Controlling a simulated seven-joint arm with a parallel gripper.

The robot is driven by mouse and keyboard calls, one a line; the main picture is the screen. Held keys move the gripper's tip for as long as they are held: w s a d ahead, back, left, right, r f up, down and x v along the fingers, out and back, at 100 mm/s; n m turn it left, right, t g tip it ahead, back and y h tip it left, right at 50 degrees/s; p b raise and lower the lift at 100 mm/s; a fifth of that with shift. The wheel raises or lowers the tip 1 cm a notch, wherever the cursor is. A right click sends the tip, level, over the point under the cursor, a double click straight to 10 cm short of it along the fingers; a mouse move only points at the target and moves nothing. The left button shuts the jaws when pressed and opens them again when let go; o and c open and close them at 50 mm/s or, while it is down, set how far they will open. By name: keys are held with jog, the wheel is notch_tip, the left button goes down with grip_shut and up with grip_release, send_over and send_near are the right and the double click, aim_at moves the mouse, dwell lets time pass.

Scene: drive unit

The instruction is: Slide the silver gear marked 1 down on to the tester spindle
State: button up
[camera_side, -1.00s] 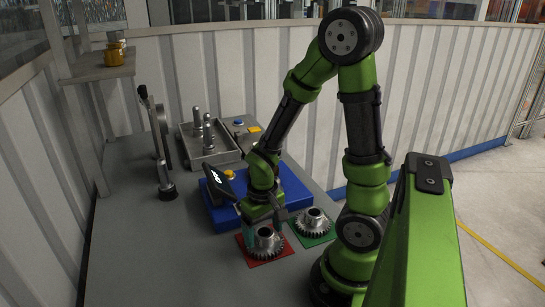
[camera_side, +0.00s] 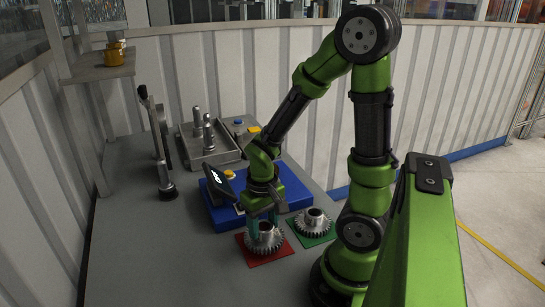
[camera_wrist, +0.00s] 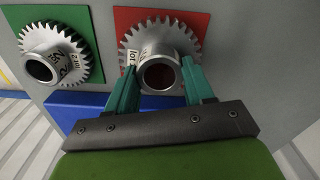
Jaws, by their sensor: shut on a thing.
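One silver gear (camera_side: 265,243) sits on the red mat (camera_side: 264,260). In the wrist view its toothed rim (camera_wrist: 130,33) and raised hub lie between my fingers; part of a label shows, but I cannot read a number. My gripper (camera_side: 264,226) points down and is shut on this gear's hub, one finger each side (camera_wrist: 160,76). A second silver gear (camera_side: 315,222) sits on the green mat (camera_side: 318,240), to the right in the side view. The blue tester base (camera_side: 222,217) with a dark display (camera_side: 220,183) stands just behind; I cannot make out its spindle.
A metal tray (camera_side: 215,157) with upright silver posts stands at the back. A lever stand (camera_side: 160,140) is at the left, and a small shelf (camera_side: 100,68) with yellow items sits above. The front left of the grey table (camera_side: 150,250) is clear.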

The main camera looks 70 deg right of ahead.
notch_tip(320, 180, up, 7)
jog(key=w+d+r+m, duration=0.2)
jog(key=d+r+m, duration=0.1)
jog(key=d, duration=0.6)
jog(key=w+d+r+m, duration=0.2)
jog(key=d+r+m, duration=0.1)
jog(key=d, duration=0.5)
jog(key=shift+s+d+f, duration=0.1)
jog(key=shift+s+f, duration=0.05)
jog(key=shift+f, duration=1.1)
jog(key=shift+s+f, duration=0.1)
jog(key=shift+f, duration=1.1)
jog(key=shift+f, duration=0.15)
jog(key=shift+f, duration=1.05)
jog(key=shift+f, duration=0.1)
jog(key=shift+f, duration=1.35)
jog(key=o, duration=1.1)
jog(key=shift+c, duration=0.2)
